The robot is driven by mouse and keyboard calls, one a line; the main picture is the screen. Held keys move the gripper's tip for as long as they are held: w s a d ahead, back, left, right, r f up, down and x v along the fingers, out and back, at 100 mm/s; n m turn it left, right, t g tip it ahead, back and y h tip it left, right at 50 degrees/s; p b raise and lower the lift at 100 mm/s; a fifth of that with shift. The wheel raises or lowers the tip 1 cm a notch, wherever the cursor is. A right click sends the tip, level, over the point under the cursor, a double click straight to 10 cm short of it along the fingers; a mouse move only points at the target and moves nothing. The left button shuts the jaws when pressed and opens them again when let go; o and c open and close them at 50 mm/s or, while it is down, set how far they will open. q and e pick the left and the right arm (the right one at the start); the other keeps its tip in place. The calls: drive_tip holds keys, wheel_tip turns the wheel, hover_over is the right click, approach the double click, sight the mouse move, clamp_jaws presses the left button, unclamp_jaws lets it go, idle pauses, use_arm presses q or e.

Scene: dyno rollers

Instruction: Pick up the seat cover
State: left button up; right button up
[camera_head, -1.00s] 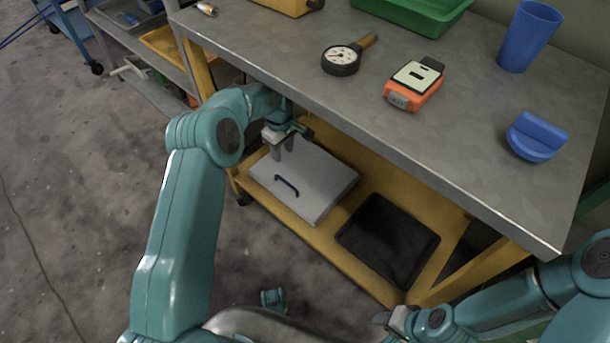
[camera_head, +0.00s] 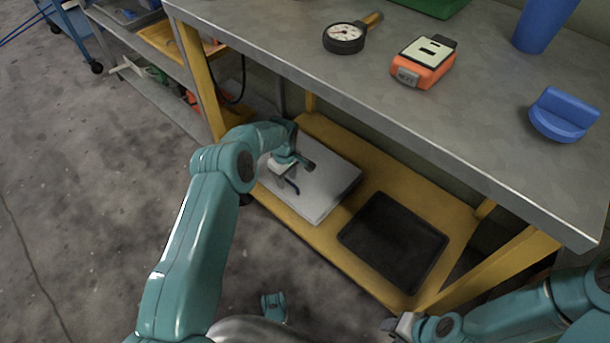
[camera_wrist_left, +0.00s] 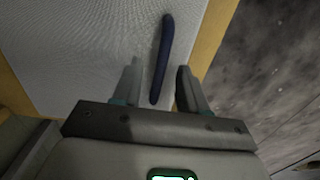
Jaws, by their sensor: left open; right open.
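A flat grey cover with a dark blue bar handle, which I take as the seat cover (camera_head: 328,187), lies on the yellow lower shelf of the workbench. Its blue handle (camera_head: 292,187) also shows in the left wrist view (camera_wrist_left: 163,58), running lengthwise between my fingers. My left gripper (camera_head: 283,171) is open above the cover, with one finger on each side of the handle's near end. Contact with the handle cannot be told. My right gripper (camera_head: 390,324) is low at the bottom right, away from the cover, and holds nothing visible.
A black tray (camera_head: 394,242) lies on the shelf right of the cover. The grey bench top (camera_head: 470,110) overhangs the shelf and carries a gauge (camera_head: 344,37), an orange device (camera_head: 423,62) and blue items (camera_head: 562,114).

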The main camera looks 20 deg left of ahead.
use_arm(q)
clamp_jaws()
drive_tip(key=shift+r, duration=0.1)
idle(1.3)
